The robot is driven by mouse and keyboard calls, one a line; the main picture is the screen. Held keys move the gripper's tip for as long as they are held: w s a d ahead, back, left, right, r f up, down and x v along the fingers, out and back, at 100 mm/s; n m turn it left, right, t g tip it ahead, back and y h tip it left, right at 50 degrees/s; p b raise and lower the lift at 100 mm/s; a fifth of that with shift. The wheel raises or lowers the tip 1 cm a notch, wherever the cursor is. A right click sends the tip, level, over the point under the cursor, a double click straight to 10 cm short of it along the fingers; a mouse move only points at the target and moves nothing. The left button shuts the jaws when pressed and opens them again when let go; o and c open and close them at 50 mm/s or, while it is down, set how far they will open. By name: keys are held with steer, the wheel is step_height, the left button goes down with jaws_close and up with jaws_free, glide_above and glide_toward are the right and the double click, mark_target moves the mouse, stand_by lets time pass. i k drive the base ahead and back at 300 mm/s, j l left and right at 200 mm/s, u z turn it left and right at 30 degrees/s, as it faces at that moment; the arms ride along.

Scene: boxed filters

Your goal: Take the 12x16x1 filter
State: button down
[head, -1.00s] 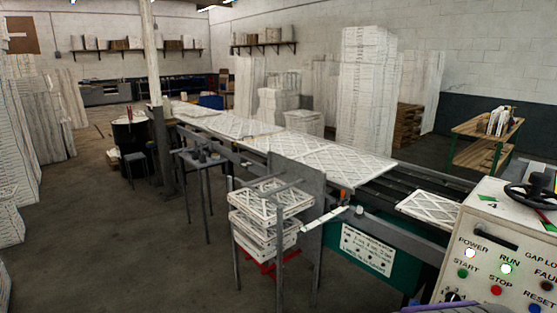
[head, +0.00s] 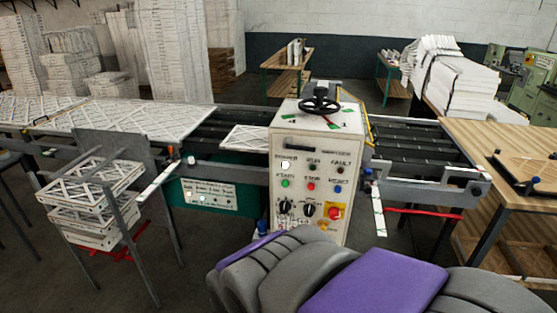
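Several white lattice-faced filters (head: 95,178) lie stacked in a metal stand at the left, in front of the conveyor. More flat filters (head: 160,120) lie on the conveyor at the left, and a single one (head: 250,137) lies farther along, just left of the control box. No size marking is readable, so I cannot tell which is the 12x16x1 filter. My gripper does not show. A grey and purple part of my own body (head: 370,283) fills the bottom centre and right.
A control box (head: 312,170) with buttons and a black handwheel (head: 320,100) stands in the middle, close ahead. A wooden table (head: 515,150) stands at the right. White stacks (head: 460,85) stand at the back right. Open floor shows at the lower left.

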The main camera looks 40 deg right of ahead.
mark_target(260, 139)
steer(key=z, duration=1.35)
